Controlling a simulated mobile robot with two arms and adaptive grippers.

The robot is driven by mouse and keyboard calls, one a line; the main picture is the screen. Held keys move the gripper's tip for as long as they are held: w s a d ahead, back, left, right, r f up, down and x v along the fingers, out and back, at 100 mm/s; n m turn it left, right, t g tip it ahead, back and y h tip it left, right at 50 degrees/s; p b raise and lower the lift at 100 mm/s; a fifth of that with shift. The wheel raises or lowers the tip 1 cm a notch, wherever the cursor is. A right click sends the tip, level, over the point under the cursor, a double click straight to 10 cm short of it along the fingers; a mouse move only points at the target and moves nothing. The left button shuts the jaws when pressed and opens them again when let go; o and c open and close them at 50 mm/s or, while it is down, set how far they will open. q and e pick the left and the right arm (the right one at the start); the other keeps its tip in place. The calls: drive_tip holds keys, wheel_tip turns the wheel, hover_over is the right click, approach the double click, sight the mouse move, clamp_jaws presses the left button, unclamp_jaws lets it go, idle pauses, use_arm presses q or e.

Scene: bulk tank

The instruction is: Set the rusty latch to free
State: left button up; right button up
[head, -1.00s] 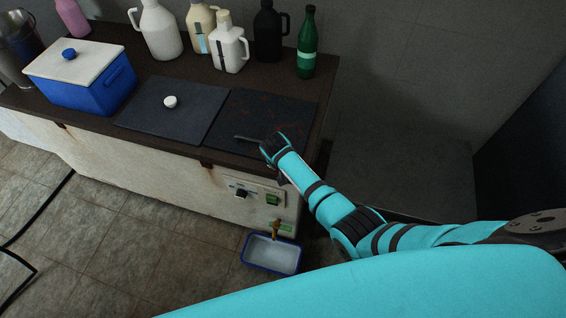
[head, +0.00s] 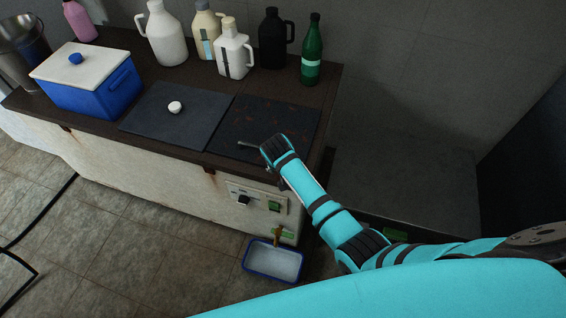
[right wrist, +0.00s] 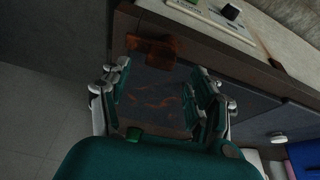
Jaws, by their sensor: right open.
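The rusty latch (right wrist: 150,48) shows in the right wrist view as a brown-orange piece at the edge of the tank top, by the rust-stained dark lid (right wrist: 155,92). In the head view my right arm seems to hide it. My right gripper (right wrist: 160,78) is open with nothing between its fingers, and the lid shows between them. In the head view the right gripper (head: 262,146) is over the front part of the rust-stained lid (head: 275,120). Contact with the latch cannot be told. My left gripper is not in view.
A plain dark lid (head: 165,125) with a white knob lies to the left. A blue cooler (head: 95,90), several jugs (head: 235,55) and a green bottle (head: 312,50) stand on the tank. A control panel (head: 255,198) is on the front, above a basin (head: 273,262).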

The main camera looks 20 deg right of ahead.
drive_tip(key=v, duration=0.7)
drive_tip(key=shift+s+r, duration=0.15)
drive_tip(key=shift+r, duration=0.05)
drive_tip(key=s+d+f+n+g+b, duration=0.1)
drive_tip(key=s+f+n, duration=0.1)
drive_tip(key=s+f, duration=0.5)
drive_tip(key=s+f+n+y+b, duration=0.1)
drive_tip(key=s+f+b, duration=0.15)
drive_tip(key=f, duration=0.95)
drive_tip(key=s+d+f+n+g+b, duration=0.1)
drive_tip(key=s+f+n, duration=0.1)
drive_tip(key=s+f, duration=0.55)
drive_tip(key=s+d+f+n+b, duration=0.1)
drive_tip(key=s+d+f, duration=0.1)
drive_tip(key=s+f, duration=0.4)
drive_tip(key=s+d+f+n+b, duration=0.1)
drive_tip(key=s+f, duration=0.5)
drive_tip(key=s, duration=0.7)
drive_tip(key=s+d+f+n+y+b, duration=0.1)
drive_tip(key=s+d+f, duration=0.2)
drive_tip(key=s+f, duration=0.3)
drive_tip(key=s, duration=0.3)
drive_tip(key=shift+s+d+f+g, duration=0.2)
drive_tip(key=shift+s+d+g, duration=0.1)
drive_tip(key=shift+d+g, duration=0.1)
drive_tip(key=shift+c, duration=0.4)
